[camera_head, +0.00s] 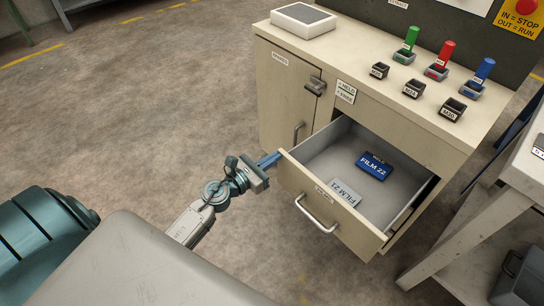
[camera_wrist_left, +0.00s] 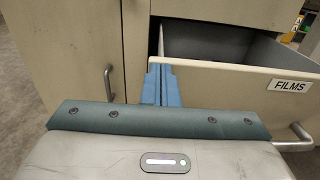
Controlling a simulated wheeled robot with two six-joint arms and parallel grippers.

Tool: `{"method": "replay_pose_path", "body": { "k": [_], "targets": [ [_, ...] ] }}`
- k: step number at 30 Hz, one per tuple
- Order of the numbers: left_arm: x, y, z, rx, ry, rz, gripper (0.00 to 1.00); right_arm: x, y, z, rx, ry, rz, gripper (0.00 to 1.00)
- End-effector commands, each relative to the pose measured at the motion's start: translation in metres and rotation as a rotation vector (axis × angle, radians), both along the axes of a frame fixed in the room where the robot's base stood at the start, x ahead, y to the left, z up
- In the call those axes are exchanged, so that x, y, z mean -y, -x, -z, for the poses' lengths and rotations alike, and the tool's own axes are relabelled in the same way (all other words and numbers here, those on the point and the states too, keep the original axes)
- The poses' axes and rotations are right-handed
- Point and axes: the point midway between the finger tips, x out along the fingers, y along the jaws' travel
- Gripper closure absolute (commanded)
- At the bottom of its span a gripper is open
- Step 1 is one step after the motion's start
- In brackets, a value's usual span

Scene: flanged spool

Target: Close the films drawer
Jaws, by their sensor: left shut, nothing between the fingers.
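The films drawer (camera_head: 345,232) is pulled well out of the beige cabinet. Its front also shows in the left wrist view (camera_wrist_left: 225,95), with a FILMS label and a bar handle (camera_wrist_left: 296,138). Inside lie a blue box marked FILM 22 (camera_head: 373,166) and a pale box marked FILM 21 (camera_head: 344,193). My left gripper (camera_head: 272,159) is shut and empty at the left end of the drawer front. In the left wrist view its blue fingers (camera_wrist_left: 161,86) overlap that end; I cannot tell whether they touch it. My right gripper is not in view.
The cabinet's left door (camera_head: 285,95) is shut, with a handle (camera_head: 298,131) near the fingers. Green, red and blue handled items (camera_head: 438,62) stand on the countertop. A white-topped table (camera_head: 480,215) stands close on the drawer's right. The floor at left is clear.

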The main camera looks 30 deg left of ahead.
Motion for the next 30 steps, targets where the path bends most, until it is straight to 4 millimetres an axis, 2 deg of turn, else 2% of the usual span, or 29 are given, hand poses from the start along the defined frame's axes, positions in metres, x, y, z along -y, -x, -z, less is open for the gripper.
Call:
{"method": "replay_pose_path", "body": {
  "k": [11, 17, 23, 30],
  "targets": [
    [0.001, -0.001, 0.000, 0.000, 0.000, 0.000, 1.00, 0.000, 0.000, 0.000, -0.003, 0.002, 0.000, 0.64],
    [0.005, -0.013, -0.002, 0.002, 0.002, -0.001, 1.00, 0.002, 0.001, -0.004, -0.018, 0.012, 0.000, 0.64],
    [0.018, -0.047, -0.003, 0.002, 0.005, -0.001, 1.00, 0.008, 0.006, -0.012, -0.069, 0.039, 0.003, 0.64],
    [0.039, -0.107, -0.002, 0.003, 0.003, 0.000, 1.00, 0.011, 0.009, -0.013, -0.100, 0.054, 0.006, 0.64]
  ]
}}
